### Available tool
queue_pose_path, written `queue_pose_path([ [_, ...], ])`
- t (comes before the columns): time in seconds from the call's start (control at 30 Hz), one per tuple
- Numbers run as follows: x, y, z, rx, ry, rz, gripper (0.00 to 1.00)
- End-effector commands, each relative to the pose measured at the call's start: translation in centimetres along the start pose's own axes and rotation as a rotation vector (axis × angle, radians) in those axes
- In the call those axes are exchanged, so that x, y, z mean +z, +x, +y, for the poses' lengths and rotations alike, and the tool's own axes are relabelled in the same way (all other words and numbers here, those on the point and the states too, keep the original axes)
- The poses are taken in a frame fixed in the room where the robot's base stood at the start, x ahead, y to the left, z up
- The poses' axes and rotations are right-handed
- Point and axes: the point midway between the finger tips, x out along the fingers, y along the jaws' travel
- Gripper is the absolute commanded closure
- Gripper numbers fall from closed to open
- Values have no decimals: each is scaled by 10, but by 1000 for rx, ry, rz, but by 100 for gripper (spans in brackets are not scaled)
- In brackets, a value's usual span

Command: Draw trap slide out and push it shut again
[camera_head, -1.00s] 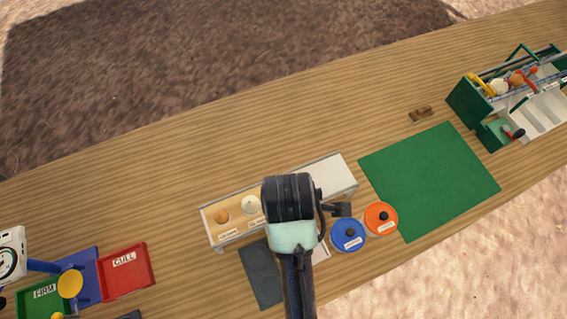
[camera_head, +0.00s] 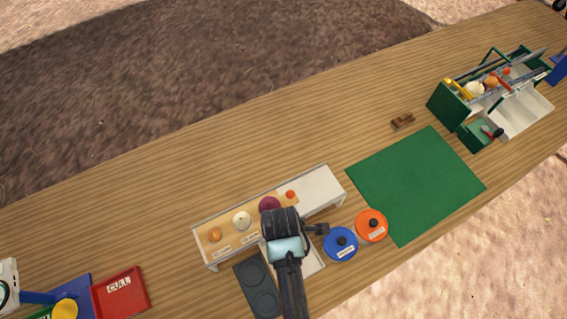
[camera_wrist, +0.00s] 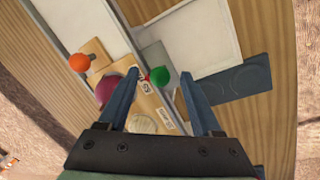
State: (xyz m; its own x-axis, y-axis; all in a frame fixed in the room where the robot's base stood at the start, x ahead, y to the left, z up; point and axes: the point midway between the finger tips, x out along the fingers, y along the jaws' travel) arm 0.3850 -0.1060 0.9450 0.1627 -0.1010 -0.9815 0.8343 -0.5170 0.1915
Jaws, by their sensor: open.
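No part is plainly labelled as the trap slide. The green elevator unit (camera_head: 447,106) stands at the upper right, with onions in its trough. A small green box (camera_head: 473,138) with a red-and-black handle (camera_head: 493,132) sits at its front; I cannot tell if this is the slide. My gripper (camera_wrist: 160,75) is open, above the labelled onion rack, far from the elevator. In the head view my arm hides the fingers.
The onion rack (camera_head: 322,187) holds an orange onion (camera_head: 214,234), a white one (camera_head: 242,221) and a purple one (camera_head: 269,205). A green mat (camera_head: 415,185) lies flat and clear. A red CULL tray (camera_head: 121,294) is at lower left.

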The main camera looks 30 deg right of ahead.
Motion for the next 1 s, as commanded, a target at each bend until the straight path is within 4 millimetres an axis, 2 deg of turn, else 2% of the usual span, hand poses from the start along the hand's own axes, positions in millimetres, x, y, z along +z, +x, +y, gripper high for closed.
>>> queue_pose_path([
  [0.23, 0, 1, 0, 0, 0, 0, 34],
  [0.27, 0, 1, 0, 0, 0, 0, 37],
  [0.6, 0, 0, 0, 0, 0, 0, 99],
  [1.0, 4, -2, -6, -2, 1, 0, 100],
])
